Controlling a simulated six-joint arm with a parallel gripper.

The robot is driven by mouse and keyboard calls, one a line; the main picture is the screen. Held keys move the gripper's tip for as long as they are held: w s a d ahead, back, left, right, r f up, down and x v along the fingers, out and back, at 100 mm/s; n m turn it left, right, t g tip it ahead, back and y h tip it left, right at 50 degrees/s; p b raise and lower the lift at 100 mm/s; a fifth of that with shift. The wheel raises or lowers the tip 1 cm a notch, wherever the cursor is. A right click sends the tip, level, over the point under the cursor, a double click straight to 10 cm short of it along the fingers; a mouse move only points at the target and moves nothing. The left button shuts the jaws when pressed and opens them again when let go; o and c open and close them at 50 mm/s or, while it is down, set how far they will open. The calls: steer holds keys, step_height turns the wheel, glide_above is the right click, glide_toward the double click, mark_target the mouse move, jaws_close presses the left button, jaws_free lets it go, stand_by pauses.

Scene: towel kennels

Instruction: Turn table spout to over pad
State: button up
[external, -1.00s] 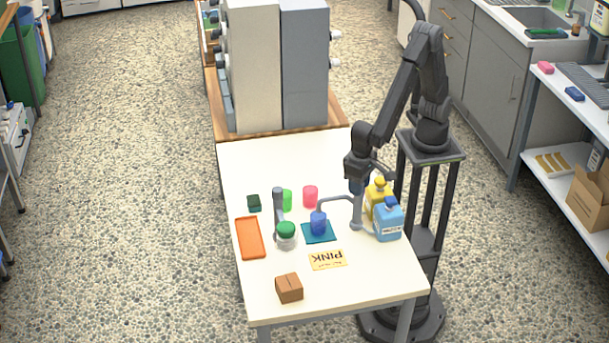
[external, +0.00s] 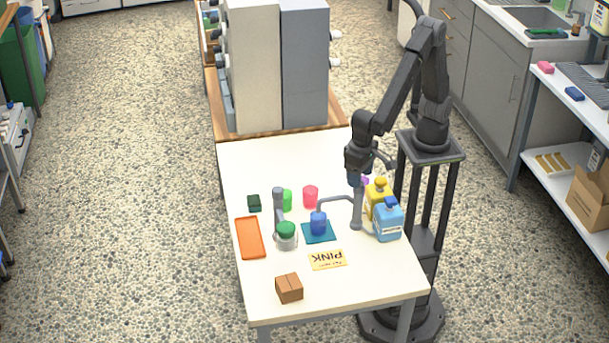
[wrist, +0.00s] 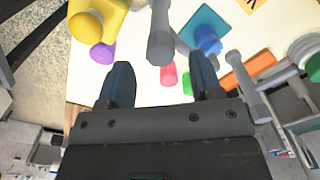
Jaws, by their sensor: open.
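The cup stands on the teal square pad (external: 331,238), also in the wrist view (wrist: 203,20). My gripper (wrist: 162,78) is open and empty, with fingers apart and the post's top seen beyond the gap. In the external view my gripper (external: 355,180) is just above the post.
Yellow (external: 379,200) and blue (external: 388,220) jugs stand close right of the post. A purple object (wrist: 102,52) is behind them. Pink (external: 310,197) and green (external: 287,200) cups, a green-lidded jar (external: 286,237), a grey post (external: 278,196) and an orange tray (external: 250,238) are left.

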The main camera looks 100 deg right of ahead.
step_height(320, 180, up, 10)
steer(key=shift+r, duration=0.15)
steer(key=shift+d, duration=0.1)
stand_by(0.4)
steer(key=s+d+r+n+t+y, duration=0.1)
steer(key=s+d+r+n, duration=0.1)
steer(key=d, duration=0.6)
steer(key=s+d+r+n+t, duration=0.1)
steer(key=d+r+n+t, duration=0.1)
steer(key=d, duration=0.7)
steer(key=s+d+f+n+t+h, duration=0.1)
steer(key=s+d+n+t, duration=0.1)
steer(key=s+d+n, duration=0.3)
steer(key=s+d, duration=0.3)
steer(key=d, duration=0.1)
steer(key=shift+f+t, duration=0.3)
steer(key=shift+f, duration=0.1)
